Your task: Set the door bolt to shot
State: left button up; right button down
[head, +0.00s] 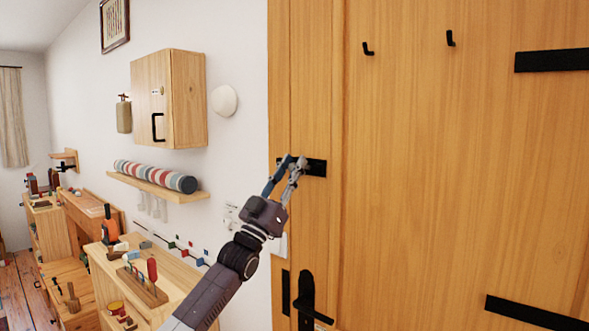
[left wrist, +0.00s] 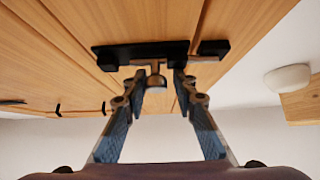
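The door bolt (head: 317,168) is a black fitting on the wooden door, near its left edge in the head view. In the left wrist view the bolt's black plate (left wrist: 120,55) lies flat on the boards, with a small metal knob (left wrist: 156,80) standing out from it. A separate black keeper piece (left wrist: 214,47) sits just right of the plate, across a narrow gap. My left gripper (head: 293,162) is at the bolt. Its fingers are open on either side of the knob, with a gap showing on both sides. My right gripper is out of view.
A black door handle (head: 309,303) is below the bolt. Two black hooks and black strap hinges (head: 540,315) are on the door. Left of it are a wall cabinet (head: 165,98), a shelf with a striped roll (head: 155,176), and low wooden units with toys. A round white lamp (head: 223,100) is on the wall.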

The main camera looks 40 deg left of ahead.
pick_arm(q)
jog(key=shift+o, duration=0.6)
jog(key=shift+a, duration=0.1)
jog(key=shift+s+f, duration=0.3)
jog(key=shift+f, duration=0.15)
jog(key=v, duration=1.1)
jog(key=shift+s, duration=0.1)
